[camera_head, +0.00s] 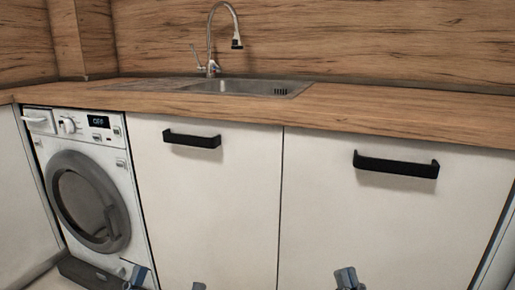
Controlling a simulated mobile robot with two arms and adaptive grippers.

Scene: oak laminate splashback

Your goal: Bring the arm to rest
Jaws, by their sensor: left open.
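My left gripper (166,282) shows at the bottom edge, in front of the lower cabinet and the washing machine's right side. Its fingertips are apart, and nothing shows between them. My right gripper (347,279) shows only as a small blue-grey tip at the bottom edge, in front of the right cabinet door. The rest of both grippers and both arms is out of view.
A wooden counter (400,112) with a steel sink (245,87) and tap (211,40) runs across the back. Below are a washing machine (90,150), a left door with a black handle (192,139), and a right door with another handle (396,165).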

